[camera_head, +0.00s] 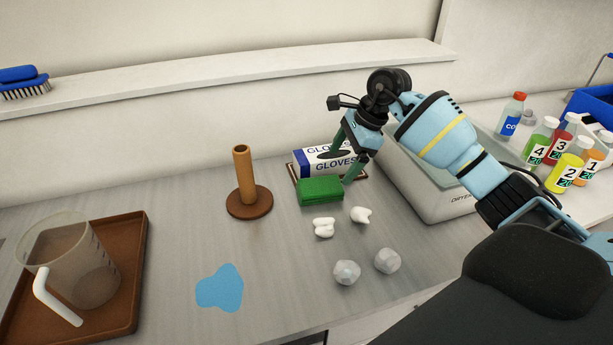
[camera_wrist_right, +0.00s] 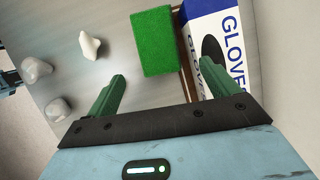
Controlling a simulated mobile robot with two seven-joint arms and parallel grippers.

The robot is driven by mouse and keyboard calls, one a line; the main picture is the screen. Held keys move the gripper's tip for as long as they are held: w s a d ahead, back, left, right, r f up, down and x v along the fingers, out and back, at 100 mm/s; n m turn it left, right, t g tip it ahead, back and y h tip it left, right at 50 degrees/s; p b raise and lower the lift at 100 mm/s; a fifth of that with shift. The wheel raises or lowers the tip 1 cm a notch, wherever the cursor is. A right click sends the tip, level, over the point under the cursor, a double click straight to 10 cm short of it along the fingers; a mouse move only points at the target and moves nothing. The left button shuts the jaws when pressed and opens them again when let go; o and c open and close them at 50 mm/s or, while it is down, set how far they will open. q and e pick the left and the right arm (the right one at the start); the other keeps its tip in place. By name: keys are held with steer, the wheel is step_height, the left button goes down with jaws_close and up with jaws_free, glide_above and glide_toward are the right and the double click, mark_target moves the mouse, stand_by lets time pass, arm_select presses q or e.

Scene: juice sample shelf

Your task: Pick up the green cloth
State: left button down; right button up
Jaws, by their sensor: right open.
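The green cloth (camera_head: 320,191) is a thick folded block at the middle of the grey counter, just in front of the gloves box. In the right wrist view the cloth (camera_wrist_right: 153,40) lies ahead of the fingertips, roughly between their lines. My right gripper (camera_head: 346,168) is open, with green fingers pointing down close to the cloth's right side. The wrist view shows the gap between the fingers (camera_wrist_right: 162,78) empty. I cannot tell whether a finger touches the cloth. My left gripper is not in view.
The gloves box (camera_head: 317,158) stands close behind the cloth. White and grey lumps (camera_head: 323,227) lie in front. A brown post (camera_head: 242,178) stands left, a blue patch (camera_head: 220,288) nearer. A jug (camera_head: 75,262) sits on a brown tray (camera_head: 130,280). Several bottles (camera_head: 540,140) stand right.

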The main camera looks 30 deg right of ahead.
mark_target(328, 185)
steer(key=shift+s, duration=0.1)
steer(key=shift+s+f, duration=0.1)
steer(key=shift+s, duration=0.05)
steer(key=shift+a+f, duration=0.2)
steer(key=shift+f, duration=0.1)
steer(key=shift+x, duration=0.8)
steer(key=shift+f, duration=0.1)
steer(key=p+x, duration=0.1)
steer(key=x, duration=0.3)
steer(key=shift+w+a+f, duration=0.15)
steer(key=shift+w+a, duration=0.05)
steer(key=shift+w, duration=0.05)
steer(key=shift+f, duration=0.25)
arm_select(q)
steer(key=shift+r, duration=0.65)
